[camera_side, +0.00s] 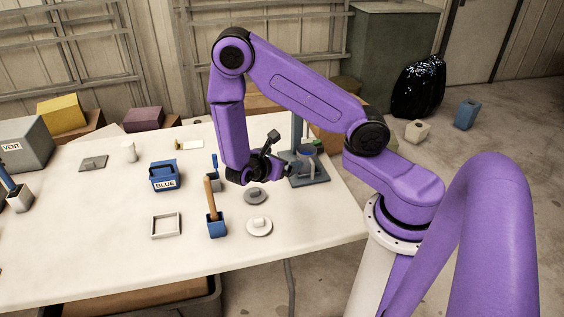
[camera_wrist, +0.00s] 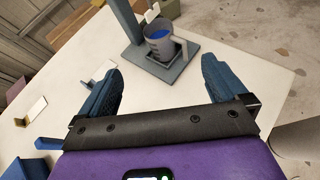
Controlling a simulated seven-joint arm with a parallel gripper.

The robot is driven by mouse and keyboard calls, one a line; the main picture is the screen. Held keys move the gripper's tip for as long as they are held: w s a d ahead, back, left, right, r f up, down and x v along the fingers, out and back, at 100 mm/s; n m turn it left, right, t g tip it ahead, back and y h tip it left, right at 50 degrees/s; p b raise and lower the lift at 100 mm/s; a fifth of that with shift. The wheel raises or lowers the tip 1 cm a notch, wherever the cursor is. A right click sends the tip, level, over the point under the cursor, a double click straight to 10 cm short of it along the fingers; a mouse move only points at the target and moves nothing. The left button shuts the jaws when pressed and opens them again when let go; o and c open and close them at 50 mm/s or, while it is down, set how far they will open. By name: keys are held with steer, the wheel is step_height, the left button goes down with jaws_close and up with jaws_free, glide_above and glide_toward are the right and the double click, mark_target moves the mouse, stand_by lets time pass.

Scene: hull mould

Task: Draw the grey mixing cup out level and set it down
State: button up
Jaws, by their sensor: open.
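The grey mixing cup (camera_wrist: 160,48) holds something blue. It stands upright on the base of a grey stand (camera_wrist: 135,62), beside the stand's post, with a handle on its right in the wrist view. In the side view the stand (camera_side: 318,180) is at the right end of the table, and the cup (camera_side: 305,152) is small and partly hidden. My gripper (camera_wrist: 160,72) is open and empty, its fingers spread wide and pointing toward the cup, with a gap between. In the side view my gripper (camera_side: 283,172) is just left of the stand.
Left of the stand are a grey disc (camera_side: 255,196), a white knobbed disc (camera_side: 259,227) and a blue pot with a wooden handle (camera_side: 216,226). A blue box marked BLUE (camera_side: 164,178) and an empty square frame (camera_side: 165,226) stand farther left. The front table (camera_side: 80,270) is bare.

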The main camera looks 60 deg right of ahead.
mark_target(310, 149)
steer(key=shift+n+h, duration=0.3)
steer(key=shift+n, duration=0.2)
steer(key=x, duration=1.3)
steer(key=f+x, duration=0.1)
steer(key=x, duration=0.5)
steer(key=shift+w+f, duration=0.15)
steer(key=shift+f, duration=0.05)
steer(key=shift+a, duration=0.1)
steer(key=c, duration=1.3)
